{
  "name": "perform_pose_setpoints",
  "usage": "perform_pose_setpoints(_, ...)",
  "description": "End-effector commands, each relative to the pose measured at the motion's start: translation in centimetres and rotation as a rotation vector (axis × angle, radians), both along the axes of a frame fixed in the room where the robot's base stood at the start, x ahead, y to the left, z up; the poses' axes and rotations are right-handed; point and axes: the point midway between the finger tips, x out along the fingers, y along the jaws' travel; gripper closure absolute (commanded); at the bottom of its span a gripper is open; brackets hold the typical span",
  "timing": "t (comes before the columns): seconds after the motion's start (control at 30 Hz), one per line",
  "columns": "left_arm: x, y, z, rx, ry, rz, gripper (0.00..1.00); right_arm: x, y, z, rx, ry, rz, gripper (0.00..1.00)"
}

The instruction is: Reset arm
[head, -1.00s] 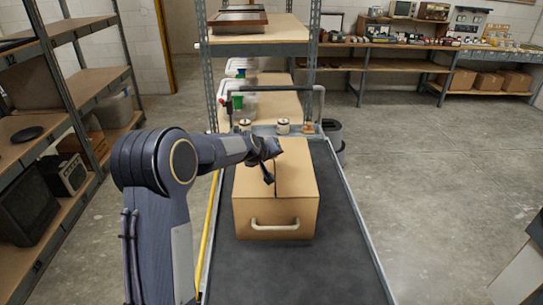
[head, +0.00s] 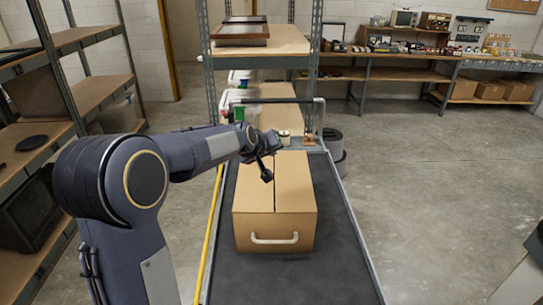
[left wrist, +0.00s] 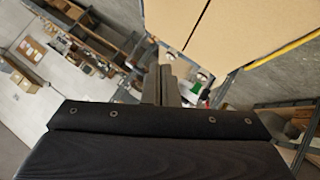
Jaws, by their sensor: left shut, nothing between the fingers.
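My left gripper (head: 268,172) is shut and empty. In the head view it hangs above the far left part of a closed cardboard box (head: 274,222). Its fingers (left wrist: 162,85) show pressed together in the left wrist view, with the box (left wrist: 228,28) beyond them at the top. The box has a pale handle on its near face and stands on a dark cart deck (head: 285,285). I cannot tell if the fingers touch the box. My right gripper is not in view.
A small tin (head: 284,138) stands at the cart's far end. A metal shelf unit (head: 261,43) is behind the cart, and another shelf (head: 62,120) runs along the left. A dark round bin (head: 334,150) stands right of the cart.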

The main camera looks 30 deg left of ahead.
Motion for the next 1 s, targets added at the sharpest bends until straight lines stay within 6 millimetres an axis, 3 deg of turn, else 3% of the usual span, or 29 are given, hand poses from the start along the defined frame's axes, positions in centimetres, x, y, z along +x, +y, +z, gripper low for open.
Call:
perform_pose_setpoints(0.13, -1.1, -0.6, 1.3, 0.001, 0.000, -0.002, 1.00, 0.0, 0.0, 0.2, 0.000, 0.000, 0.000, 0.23)
perform_pose_setpoints(0.4, -1.7, -0.7, 1.6, -0.004, 0.004, -0.001, 1.00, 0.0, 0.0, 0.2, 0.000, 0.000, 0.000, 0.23)
perform_pose_setpoints(0.53, -4.4, -0.9, 1.4, -0.037, 0.033, -0.029, 1.00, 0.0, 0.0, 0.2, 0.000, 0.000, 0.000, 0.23)
perform_pose_setpoints(0.67, -10.6, -2.1, 1.2, -0.092, 0.088, -0.110, 1.00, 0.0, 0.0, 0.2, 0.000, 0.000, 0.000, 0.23)
perform_pose_setpoints(0.87, -22.4, -6.2, 0.2, -0.102, 0.169, -0.301, 1.00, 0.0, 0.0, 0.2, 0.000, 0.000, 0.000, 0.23)
perform_pose_setpoints(1.0, -29.9, -9.1, -1.7, -0.049, 0.223, -0.423, 1.00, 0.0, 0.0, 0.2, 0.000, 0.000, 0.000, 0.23)
